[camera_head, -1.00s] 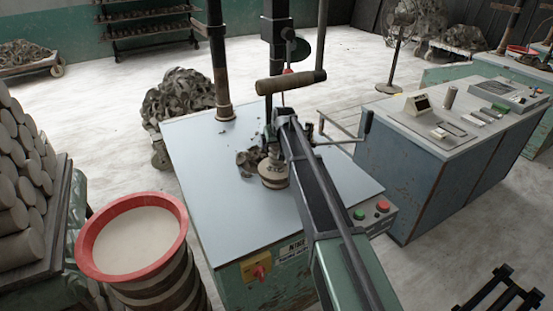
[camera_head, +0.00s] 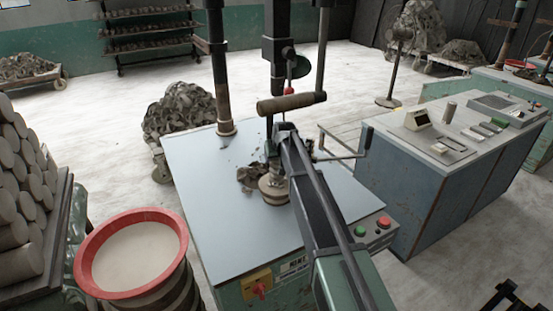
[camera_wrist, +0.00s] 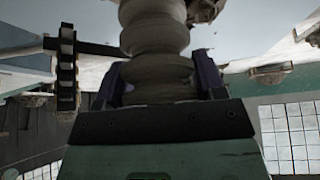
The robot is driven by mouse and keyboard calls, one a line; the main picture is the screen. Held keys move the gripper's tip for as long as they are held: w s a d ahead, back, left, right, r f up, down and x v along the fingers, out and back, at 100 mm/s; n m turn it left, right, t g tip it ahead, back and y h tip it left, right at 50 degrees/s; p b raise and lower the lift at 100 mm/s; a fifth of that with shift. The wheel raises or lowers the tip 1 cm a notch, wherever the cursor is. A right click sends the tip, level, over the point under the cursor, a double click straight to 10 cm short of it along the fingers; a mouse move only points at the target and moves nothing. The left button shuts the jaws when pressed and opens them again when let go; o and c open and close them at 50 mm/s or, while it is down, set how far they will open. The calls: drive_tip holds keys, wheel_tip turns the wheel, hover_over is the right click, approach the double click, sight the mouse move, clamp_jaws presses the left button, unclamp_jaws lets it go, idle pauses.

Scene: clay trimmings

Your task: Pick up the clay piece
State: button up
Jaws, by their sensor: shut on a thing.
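The clay piece is a grey-beige, ribbed round body; in the head view its lower part (camera_head: 274,192) shows upright at the work table's top, beneath my arm. In the wrist view, the clay piece (camera_wrist: 155,42) stands between the two dark fingers of my gripper (camera_wrist: 157,78), one finger on each side. My gripper is shut on it. The piece runs out of the top of the wrist view. In the head view my arm hides its upper part and most of the fingers. I cannot tell whether its base is clear of the table.
Dark clay trimmings (camera_head: 250,178) lie close left of the piece. Posts and a wooden-handled bar (camera_head: 290,103) stand behind it. A red-rimmed bucket (camera_head: 92,282) is at lower left. The table's left top (camera_head: 215,205) is bare. A blue-grey cabinet (camera_head: 415,185) stands right.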

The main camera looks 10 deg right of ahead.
drive_tip(key=shift+r+p, duration=0.4)
drive_tip(key=shift+r, duration=0.25)
wheel_tip(320, 180, up, 2)
drive_tip(key=shift+p, duration=1)
drive_tip(key=s+d, duration=0.2)
drive_tip(key=s, duration=1.6)
drive_tip(key=shift+f, duration=0.2)
